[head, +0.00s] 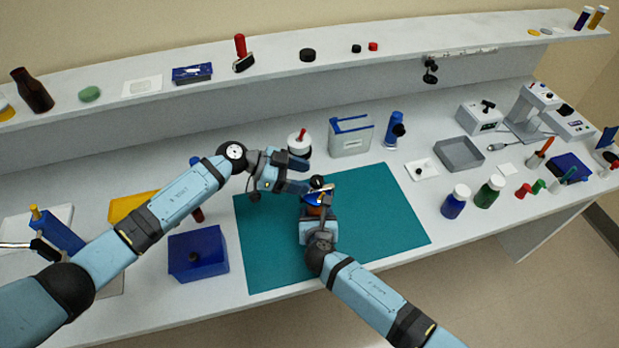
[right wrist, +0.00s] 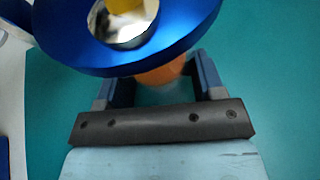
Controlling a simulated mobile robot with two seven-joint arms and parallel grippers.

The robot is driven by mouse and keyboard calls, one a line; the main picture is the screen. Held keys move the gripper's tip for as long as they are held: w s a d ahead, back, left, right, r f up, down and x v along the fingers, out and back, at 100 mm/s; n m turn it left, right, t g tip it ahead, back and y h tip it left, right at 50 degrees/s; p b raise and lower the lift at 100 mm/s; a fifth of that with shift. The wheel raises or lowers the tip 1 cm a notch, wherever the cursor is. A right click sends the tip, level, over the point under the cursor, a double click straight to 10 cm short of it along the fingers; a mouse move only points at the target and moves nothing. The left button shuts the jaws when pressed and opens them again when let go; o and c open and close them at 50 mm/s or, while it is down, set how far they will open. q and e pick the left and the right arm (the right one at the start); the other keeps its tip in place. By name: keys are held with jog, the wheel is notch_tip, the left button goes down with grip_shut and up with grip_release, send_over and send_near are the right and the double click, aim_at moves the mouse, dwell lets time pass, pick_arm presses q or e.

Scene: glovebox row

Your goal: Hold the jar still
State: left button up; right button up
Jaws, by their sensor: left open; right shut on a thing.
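The jar (right wrist: 160,73) shows orange in the right wrist view, between the two fingers of my right gripper (right wrist: 155,85), which is shut on it. A wide blue ring-shaped piece (right wrist: 195,45) sits over the jar, with a shiny opening and something yellow in it; it hides most of the jar. In the head view my right gripper (head: 316,212) is over the teal mat (head: 375,215), with the blue piece (head: 318,198) at its tips. My left gripper (head: 303,177) is open, just above and left of the jar; whether it touches anything is unclear.
A white pot with a red-handled tool (head: 299,150) and a clear blue-rimmed bin (head: 350,137) stand behind the mat. A blue box (head: 198,254) is left of it. Blue (head: 455,202) and green (head: 489,192) bottles stand to the right. The mat's right part is clear.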

aim_at(315, 176)
pick_arm(q)
jog(key=shift+x, duration=1.25)
jog(key=c, duration=0.9)
jog(key=m+g, duration=0.3)
jog(key=g, duration=0.1)
jog(key=shift+w+d+m+y, duration=0.1)
jog(key=shift+w+m+y, duration=0.3)
jog(key=m+g+y, duration=0.1)
jog(key=m+g, duration=0.1)
jog(key=g, duration=0.1)
jog(key=shift+w+d+m, duration=0.1)
jog(key=shift+w+m, duration=0.05)
jog(key=shift+m, duration=0.25)
jog(key=m+g+y, duration=0.1)
jog(key=m, duration=0.1)
jog(key=m+g+y, duration=0.3)
jog(key=g+y, duration=0.1)
jog(key=shift+w+d+f+m, duration=0.1)
jog(key=shift+w+d+m, duration=0.1)
jog(key=shift+d+m, duration=0.2)
jog(key=shift+a+y, duration=0.1)
jog(key=shift+y, duration=0.4)
